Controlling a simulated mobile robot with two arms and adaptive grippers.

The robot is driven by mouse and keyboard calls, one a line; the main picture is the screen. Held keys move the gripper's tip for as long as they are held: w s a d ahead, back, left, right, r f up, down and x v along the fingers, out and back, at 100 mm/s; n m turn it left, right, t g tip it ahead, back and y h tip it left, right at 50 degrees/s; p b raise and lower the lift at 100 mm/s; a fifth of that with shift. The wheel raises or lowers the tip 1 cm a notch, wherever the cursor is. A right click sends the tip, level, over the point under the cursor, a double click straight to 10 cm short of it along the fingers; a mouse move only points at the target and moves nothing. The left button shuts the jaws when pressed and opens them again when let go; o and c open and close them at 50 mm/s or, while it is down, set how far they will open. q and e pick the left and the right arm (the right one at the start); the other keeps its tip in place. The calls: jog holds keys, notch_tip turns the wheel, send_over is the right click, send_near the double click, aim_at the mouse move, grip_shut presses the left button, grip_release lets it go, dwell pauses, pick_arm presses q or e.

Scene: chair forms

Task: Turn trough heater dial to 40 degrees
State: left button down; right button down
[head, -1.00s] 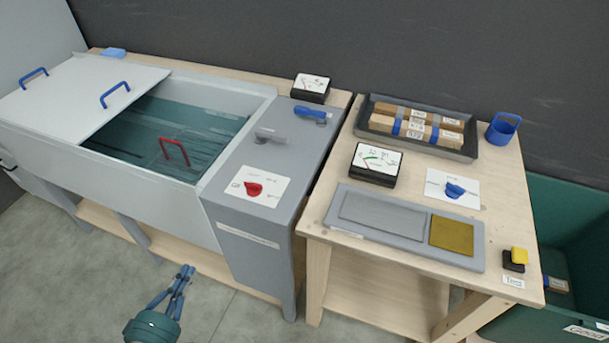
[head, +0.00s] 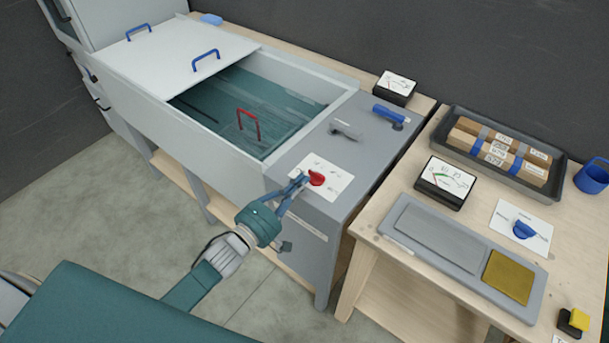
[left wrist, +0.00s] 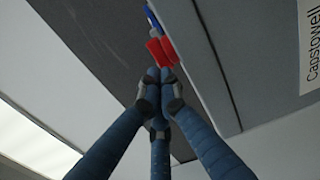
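The red heater dial (head: 317,178) sits on a white card (head: 335,187) on top of the grey heater box (head: 374,163) at the trough's right end. Its pointer and scale marks are too small to read. My left gripper (head: 304,180) reaches in from below left, its fingertips right at the dial's near left side. In the left wrist view the fingers (left wrist: 160,74) converge closely, with the red dial (left wrist: 161,48) just beyond their tips. Whether they grip it cannot be made out. My right gripper is not in view. A black gauge (head: 395,88) stands behind the box.
The water trough (head: 215,135) is partly covered by a white lid with blue handles. A grey lever (head: 345,130) and a blue lever (head: 388,113) stand near the dial. The wooden table (head: 395,255) on the right holds another gauge (head: 445,183) and a blue dial (head: 524,230).

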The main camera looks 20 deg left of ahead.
pick_arm(q)
jog(key=shift+x, duration=1.05)
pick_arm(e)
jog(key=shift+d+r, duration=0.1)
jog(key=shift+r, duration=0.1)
pick_arm(q)
jog(key=shift+w+a+m+g+h, duration=0.15)
jog(key=shift+a+m+g+h, duration=0.15)
jog(key=shift+m+g+h, duration=0.6)
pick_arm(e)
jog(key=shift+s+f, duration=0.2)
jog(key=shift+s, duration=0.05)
